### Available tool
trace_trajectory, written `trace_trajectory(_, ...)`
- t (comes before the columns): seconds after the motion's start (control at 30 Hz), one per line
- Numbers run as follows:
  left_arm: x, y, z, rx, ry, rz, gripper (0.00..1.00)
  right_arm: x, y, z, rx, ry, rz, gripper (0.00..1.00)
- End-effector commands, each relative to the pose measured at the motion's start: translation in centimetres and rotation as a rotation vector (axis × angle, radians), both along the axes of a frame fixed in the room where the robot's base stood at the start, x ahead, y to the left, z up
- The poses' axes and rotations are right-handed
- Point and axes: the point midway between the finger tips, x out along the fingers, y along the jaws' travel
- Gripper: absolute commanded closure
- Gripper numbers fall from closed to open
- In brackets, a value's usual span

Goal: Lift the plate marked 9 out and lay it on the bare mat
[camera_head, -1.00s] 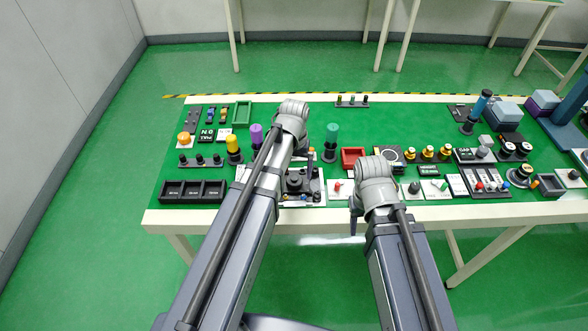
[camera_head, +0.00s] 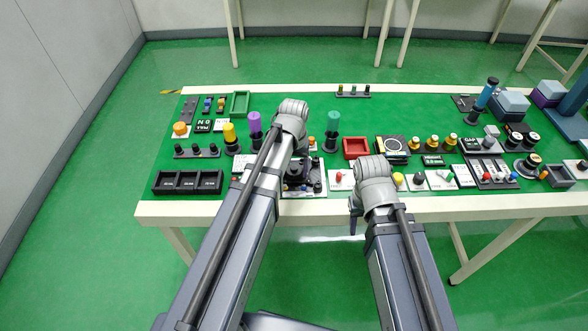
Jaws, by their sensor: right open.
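I cannot make out a plate marked 9; the labels on the table are too small to read surely. I cannot tell which thing is the bare mat. My left gripper hangs below its wrist over the front middle of the table, beside a dark device on a white base (camera_head: 318,178), and its fingers are mostly hidden by the arm. My right gripper (camera_head: 354,222) points down at the table's front edge, open, and I see nothing in it.
A black tray with three compartments (camera_head: 172,189) is at front left. A green tray (camera_head: 240,94) is at back left and a red tray (camera_head: 355,155) in the middle. Yellow (camera_head: 229,132), purple (camera_head: 255,123) and teal (camera_head: 333,122) cylinders stand upright.

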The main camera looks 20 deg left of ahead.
Motion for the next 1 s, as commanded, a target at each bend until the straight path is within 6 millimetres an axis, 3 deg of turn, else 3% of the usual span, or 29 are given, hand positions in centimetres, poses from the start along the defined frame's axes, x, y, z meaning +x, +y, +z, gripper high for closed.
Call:
trace_trajectory(0.07,0.0,0.0,0.0,0.0,0.0,0.0,0.41,0.0,0.0,0.0,0.0,0.0,0.0,0.5)
trace_trajectory(0.6,0.0,0.0,-0.01,0.0,0.0,0.0,1.0,0.0,0.0,-0.01,0.0,0.0,0.0,0.5)
trace_trajectory(1.0,0.0,0.0,0.62,0.0,0.0,0.0,1.0,0.0,0.0,0.62,0.0,0.0,0.0,0.5)
